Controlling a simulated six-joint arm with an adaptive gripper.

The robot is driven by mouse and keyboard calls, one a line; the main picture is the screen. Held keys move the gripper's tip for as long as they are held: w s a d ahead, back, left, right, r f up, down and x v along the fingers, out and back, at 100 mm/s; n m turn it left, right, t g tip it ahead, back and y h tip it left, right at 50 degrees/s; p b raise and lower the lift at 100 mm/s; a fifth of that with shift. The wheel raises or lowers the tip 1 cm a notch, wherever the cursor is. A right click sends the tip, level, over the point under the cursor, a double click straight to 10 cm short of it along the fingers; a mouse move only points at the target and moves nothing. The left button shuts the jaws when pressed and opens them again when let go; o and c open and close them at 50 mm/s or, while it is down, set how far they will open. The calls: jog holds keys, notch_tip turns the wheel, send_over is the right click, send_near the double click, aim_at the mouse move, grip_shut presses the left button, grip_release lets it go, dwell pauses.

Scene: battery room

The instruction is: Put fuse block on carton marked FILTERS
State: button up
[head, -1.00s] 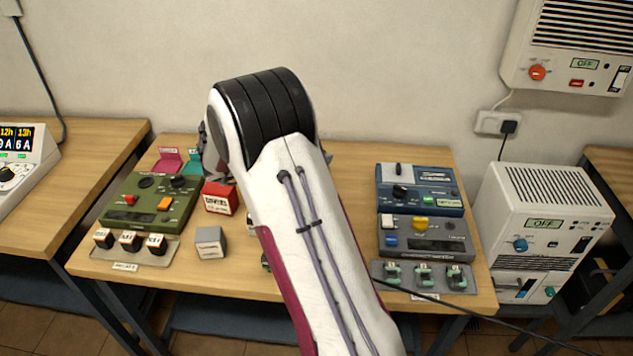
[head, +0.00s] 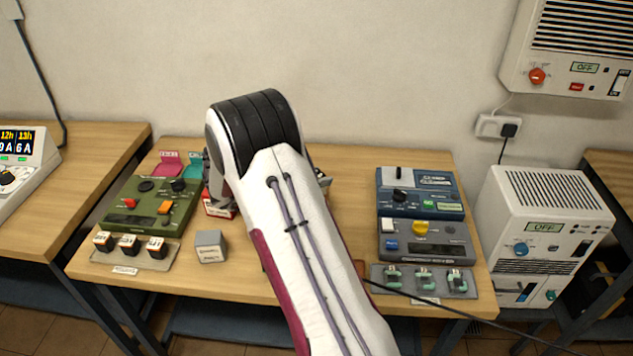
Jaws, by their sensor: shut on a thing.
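A red carton (head: 213,209) with a white label stands right of the green device, partly covered by my arm. Its lettering is too small to read, so I cannot tell whether it says FILTERS. My forearm crosses the middle of the table and hides what is behind it. Only small parts of my wrist show on either side of it. My gripper's fingers are hidden, and no thing held in them can be seen. I cannot pick out the fuse block. A grey cube (head: 210,247) stands on the table left of my arm.
A green device (head: 150,207) and a tray of several black-and-white switches (head: 128,250) are at left. Pink (head: 169,163) and teal (head: 193,165) holders stand behind. Blue (head: 420,190) and grey (head: 425,240) devices fill the right side. Bare wood (head: 350,200) lies between arm and devices.

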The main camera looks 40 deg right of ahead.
jog(key=shift+f, duration=0.8)
jog(key=shift+f, duration=0.15)
jog(key=o, duration=1.1)
jog(key=shift+o, duration=0.2)
jog(key=v, duration=1.2)
jog(key=shift+r, duration=0.2)
